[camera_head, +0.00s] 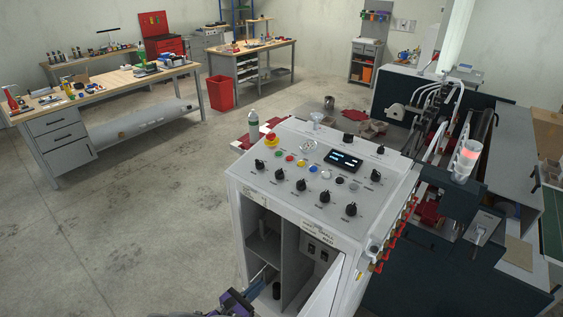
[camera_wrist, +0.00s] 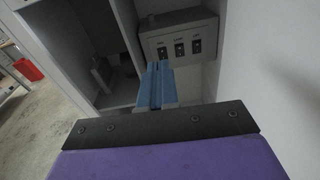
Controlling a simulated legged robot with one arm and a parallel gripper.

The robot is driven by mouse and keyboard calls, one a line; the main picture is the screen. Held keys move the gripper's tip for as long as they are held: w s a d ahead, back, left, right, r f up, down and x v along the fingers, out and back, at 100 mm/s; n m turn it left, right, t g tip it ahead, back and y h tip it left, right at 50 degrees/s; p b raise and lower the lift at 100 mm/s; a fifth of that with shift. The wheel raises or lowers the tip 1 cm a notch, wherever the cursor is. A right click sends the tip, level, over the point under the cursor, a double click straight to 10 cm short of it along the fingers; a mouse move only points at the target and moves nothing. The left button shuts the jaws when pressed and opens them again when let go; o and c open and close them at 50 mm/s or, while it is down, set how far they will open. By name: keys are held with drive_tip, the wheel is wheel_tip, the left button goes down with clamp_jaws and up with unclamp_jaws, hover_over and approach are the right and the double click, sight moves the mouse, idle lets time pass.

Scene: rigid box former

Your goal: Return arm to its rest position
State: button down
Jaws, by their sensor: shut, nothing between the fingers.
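My gripper (camera_wrist: 157,68) shows in the wrist view as two blue fingers pressed together, with nothing between them. In the head view my gripper (camera_head: 265,269) is at the bottom, with its tips at the open front of the grey control cabinet (camera_head: 235,215). In the wrist view the fingers point toward the compartment, just below a small panel with three switches (camera_wrist: 180,46). That switch panel also shows in the head view (camera_head: 318,251). Whether the fingertips touch anything is not clear. Most of my arm is out of view.
The cabinet's open door (camera_head: 325,292) stands close on the right; it fills the right of the wrist view (camera_wrist: 275,75). The sloped top holds knobs, buttons and a display (camera_head: 343,160). A dark machine stands at right. Open floor (camera_head: 120,230) lies to the left.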

drive_tip(key=s+d+r+m+g+h, duration=0.1)
drive_tip(key=d+r+m+g+h, duration=0.1)
drive_tip(key=d+r+m+g, duration=0.65)
drive_tip(key=s+d+r+m+g+h, duration=0.25)
drive_tip(key=d+r+m, duration=0.25)
drive_tip(key=d+r, duration=0.7)
drive_tip(key=s+d+r+m+g+y, duration=0.3)
drive_tip(key=s+d+m+g+y, duration=0.3)
drive_tip(key=s+d, duration=0.4)
drive_tip(key=s+a+r+m+t+y, duration=0.15)
drive_tip(key=s+a+m+y, duration=0.3)
drive_tip(key=s, duration=0.45)
drive_tip(key=s+a+r+m+t+y, duration=0.15)
drive_tip(key=s+a+m+y, duration=0.3)
drive_tip(key=s, duration=0.45)
wheel_tip(320, 180, down, 13)
drive_tip(key=g+b, duration=0.1)
drive_tip(key=b, duration=1.2)
drive_tip(key=shift+w+d+n+y, duration=0.2)
drive_tip(key=shift+d+n+y, duration=0.15)
drive_tip(key=shift+n+y, duration=0.1)
